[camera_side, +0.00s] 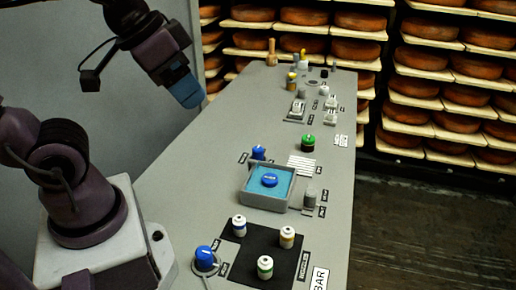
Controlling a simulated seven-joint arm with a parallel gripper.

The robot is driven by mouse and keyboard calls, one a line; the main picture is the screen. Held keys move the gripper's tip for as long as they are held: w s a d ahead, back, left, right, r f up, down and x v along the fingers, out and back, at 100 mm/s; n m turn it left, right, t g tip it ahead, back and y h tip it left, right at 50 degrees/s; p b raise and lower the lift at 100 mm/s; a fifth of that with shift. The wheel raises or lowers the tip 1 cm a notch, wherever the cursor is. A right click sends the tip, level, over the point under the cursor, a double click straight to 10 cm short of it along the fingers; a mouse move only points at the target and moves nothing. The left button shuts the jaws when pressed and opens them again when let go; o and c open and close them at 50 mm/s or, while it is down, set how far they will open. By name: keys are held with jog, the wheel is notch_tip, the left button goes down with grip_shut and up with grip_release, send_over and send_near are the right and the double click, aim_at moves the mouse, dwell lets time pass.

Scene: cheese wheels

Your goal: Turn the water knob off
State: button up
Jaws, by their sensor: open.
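I cannot read which control is labelled as the water knob. A blue knob (204,256) with a white pointer line stands on a round base at the near left of the grey console (180,190). Another blue knob (258,153) stands further back, behind a grey tray (263,206) with a blue-lined inside. A blue round piece (269,180) lies in that tray. My gripper (190,97), with blue fingers, is open and hangs over the console's left edge, up and left of both blue knobs and apart from them. The gap between its fingers is hard to see.
Several small white canisters stand on a black mat (262,254) at the near end. A green knob (308,142) and a grey cylinder (310,195) are to the right. Small fittings crowd the far end. Cheese shelves (440,75) stand behind. The console's left part is clear.

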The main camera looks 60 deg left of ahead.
notch_tip(320, 180, down, 2)
jog(key=w+a+g, duration=0.1)
jog(key=g, duration=0.1)
jog(key=n+g, duration=0.4)
jog(key=n, duration=1.6)
send_over(257, 148)
notch_tip(257, 148, down, 19)
notch_tip(257, 148, down, 12)
jog(key=shift+f, duration=0.15)
jog(key=c, duration=0.9)
